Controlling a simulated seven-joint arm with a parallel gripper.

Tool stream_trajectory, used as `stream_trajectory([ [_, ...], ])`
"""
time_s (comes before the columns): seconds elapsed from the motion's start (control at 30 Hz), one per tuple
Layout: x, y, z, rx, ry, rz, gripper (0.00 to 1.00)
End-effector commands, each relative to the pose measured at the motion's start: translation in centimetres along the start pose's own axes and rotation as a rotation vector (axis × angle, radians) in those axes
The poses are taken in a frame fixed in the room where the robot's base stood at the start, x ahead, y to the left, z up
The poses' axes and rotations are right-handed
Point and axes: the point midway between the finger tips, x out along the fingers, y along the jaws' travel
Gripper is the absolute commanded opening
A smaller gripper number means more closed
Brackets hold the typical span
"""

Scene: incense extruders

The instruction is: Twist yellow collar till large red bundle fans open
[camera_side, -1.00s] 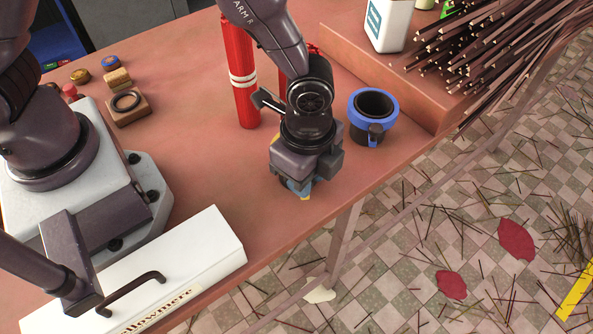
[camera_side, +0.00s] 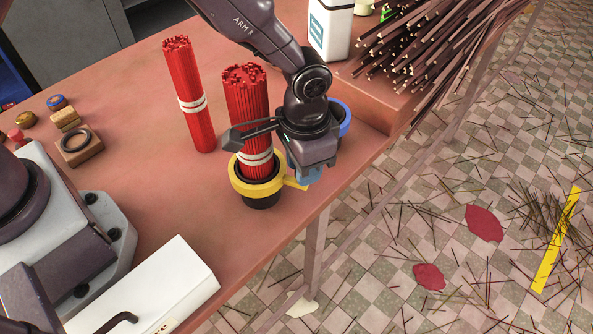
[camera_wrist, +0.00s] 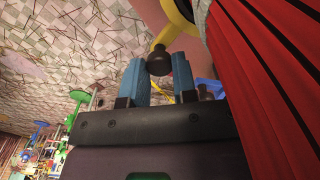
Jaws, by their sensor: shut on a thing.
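The yellow collar (camera_side: 240,185) rings the top of a dark cup (camera_side: 262,202) near the table's front edge. Its yellow arm points right to my gripper (camera_side: 303,176). The large red bundle (camera_side: 246,100) stands nearly upright in the collar, with white bands low down. Its sticks look close together, slightly wider at the top. In the wrist view, the blue fingers of my gripper (camera_wrist: 158,75) are shut around a dark knob (camera_wrist: 158,60) by the yellow collar (camera_wrist: 180,14). The large red bundle (camera_wrist: 270,90) fills the right side there.
A thinner red bundle (camera_side: 188,100) stands behind left. A blue-collared cup (camera_side: 344,118) is partly hidden behind my gripper. A raised ledge (camera_side: 376,104) with dark sticks is at back right. A white box (camera_side: 150,290) lies at front left.

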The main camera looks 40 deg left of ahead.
Motion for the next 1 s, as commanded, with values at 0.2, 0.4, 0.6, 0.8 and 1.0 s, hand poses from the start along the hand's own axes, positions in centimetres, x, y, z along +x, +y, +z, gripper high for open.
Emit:
stream_trajectory([
  [0.2, -0.1, -1.1, -1.0, -0.169, 0.002, 0.000, 0.00],
  [0.4, -0.1, -1.9, -1.4, -0.277, 0.002, -0.001, 0.00],
  [0.6, -0.1, -2.4, -1.6, -0.335, 0.001, 0.000, 0.00],
  [0.8, -0.1, -2.5, -1.7, -0.356, 0.001, 0.000, 0.00],
  [1.0, -0.1, -2.5, -1.7, -0.356, 0.001, -0.001, 0.00],
])
